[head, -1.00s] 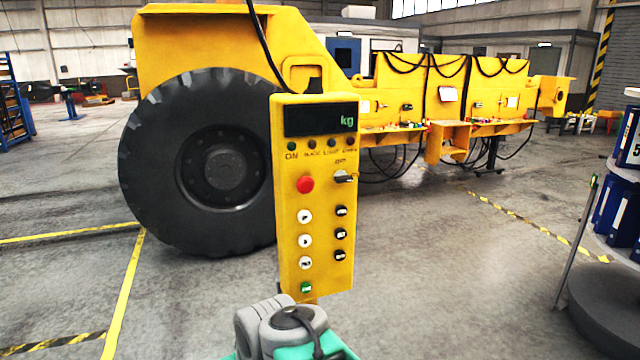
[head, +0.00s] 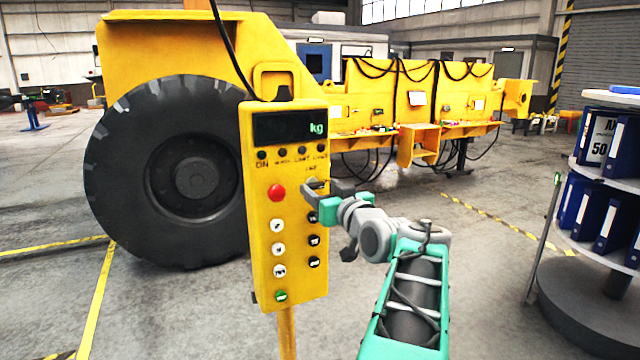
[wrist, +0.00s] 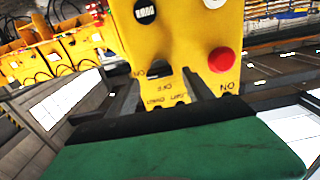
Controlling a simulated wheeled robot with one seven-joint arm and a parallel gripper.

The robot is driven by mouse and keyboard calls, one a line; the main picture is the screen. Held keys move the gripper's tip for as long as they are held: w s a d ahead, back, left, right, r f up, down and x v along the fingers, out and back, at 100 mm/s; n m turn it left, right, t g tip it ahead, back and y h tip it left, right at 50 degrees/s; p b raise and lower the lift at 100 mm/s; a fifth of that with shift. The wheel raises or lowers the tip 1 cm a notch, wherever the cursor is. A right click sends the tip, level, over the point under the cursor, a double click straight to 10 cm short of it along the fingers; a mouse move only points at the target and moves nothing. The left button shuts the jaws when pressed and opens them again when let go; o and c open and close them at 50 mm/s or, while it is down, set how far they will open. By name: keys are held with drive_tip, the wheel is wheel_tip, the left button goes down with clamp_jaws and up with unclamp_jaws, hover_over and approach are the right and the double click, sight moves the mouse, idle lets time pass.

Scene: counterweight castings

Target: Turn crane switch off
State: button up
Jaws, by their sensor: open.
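A yellow crane control box (head: 285,215) with a "kg" display (head: 290,125) stands upright on a yellow post. Its small switch (head: 316,183) sits right of the red button (head: 277,192) and is partly covered by my gripper (head: 322,189). In the wrist view the box appears upside down, with the switch (wrist: 158,69) beyond and between the fingers of my gripper (wrist: 160,84). The red button (wrist: 221,60) is to its right there. My gripper is open, at the box's right side. I cannot tell whether the fingers touch the switch.
White buttons (head: 278,249) and black buttons (head: 314,240) line the box below the switch, close to my gripper. A large tyre (head: 180,180) and yellow machine frame (head: 345,108) stand behind. A round shelf with blue binders (head: 590,205) is at right. Floor between is clear.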

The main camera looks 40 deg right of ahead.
drive_tip(key=shift+w+d, duration=0.15)
drive_tip(key=shift+w, duration=0.55)
drive_tip(key=shift+c, duration=0.4)
drive_tip(key=shift+f, duration=0.1)
clamp_jaws()
